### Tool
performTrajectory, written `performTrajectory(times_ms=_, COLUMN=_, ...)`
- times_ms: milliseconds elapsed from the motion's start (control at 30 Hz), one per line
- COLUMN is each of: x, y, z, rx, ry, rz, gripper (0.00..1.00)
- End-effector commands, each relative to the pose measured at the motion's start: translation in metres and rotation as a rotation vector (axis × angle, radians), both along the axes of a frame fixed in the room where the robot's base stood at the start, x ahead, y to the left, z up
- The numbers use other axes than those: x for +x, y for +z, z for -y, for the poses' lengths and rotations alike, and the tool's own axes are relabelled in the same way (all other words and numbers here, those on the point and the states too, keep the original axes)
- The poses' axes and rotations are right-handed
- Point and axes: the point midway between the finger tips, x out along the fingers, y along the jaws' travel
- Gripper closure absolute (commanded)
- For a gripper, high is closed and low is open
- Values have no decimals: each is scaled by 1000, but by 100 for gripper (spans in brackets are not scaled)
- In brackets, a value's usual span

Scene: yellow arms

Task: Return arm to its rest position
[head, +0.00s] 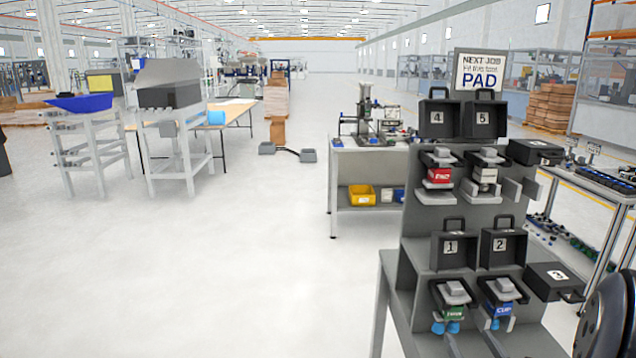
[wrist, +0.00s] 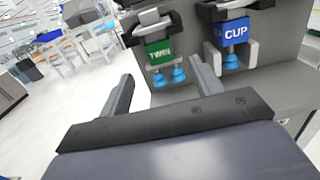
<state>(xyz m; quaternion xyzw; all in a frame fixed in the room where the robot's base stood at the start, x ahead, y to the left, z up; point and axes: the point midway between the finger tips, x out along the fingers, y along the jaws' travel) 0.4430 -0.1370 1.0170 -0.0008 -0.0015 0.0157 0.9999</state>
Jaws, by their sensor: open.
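My gripper (wrist: 161,68) shows in the wrist view with its two fingers spread apart and nothing between them. Beyond the fingertips is the grey tool rack. A green tool labelled TWIN (wrist: 158,50) with two blue suction cups hangs there, and a blue tool labelled CUP (wrist: 235,32) is to its right. The fingers appear apart from both tools. In the head view the rack (head: 425,205) stands at the right; the green tool (head: 453,313) and the blue tool (head: 503,309) sit in its lower row. My gripper cannot be made out in the head view.
The rack's upper row holds a red tool (head: 439,176) and a pale tool (head: 485,175). A sign (head: 480,72) reading PAD stands above. A workbench (head: 365,155) with a yellow bin (head: 361,195) is behind. Open floor (head: 230,270) lies to the left.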

Motion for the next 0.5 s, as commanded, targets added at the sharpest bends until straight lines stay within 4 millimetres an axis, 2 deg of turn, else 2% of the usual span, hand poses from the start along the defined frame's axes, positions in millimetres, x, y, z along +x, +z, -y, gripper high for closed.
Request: performTrajectory(times_ms=500, x=100, y=2, z=-6, rx=1, ry=6, rz=-1, gripper=38)
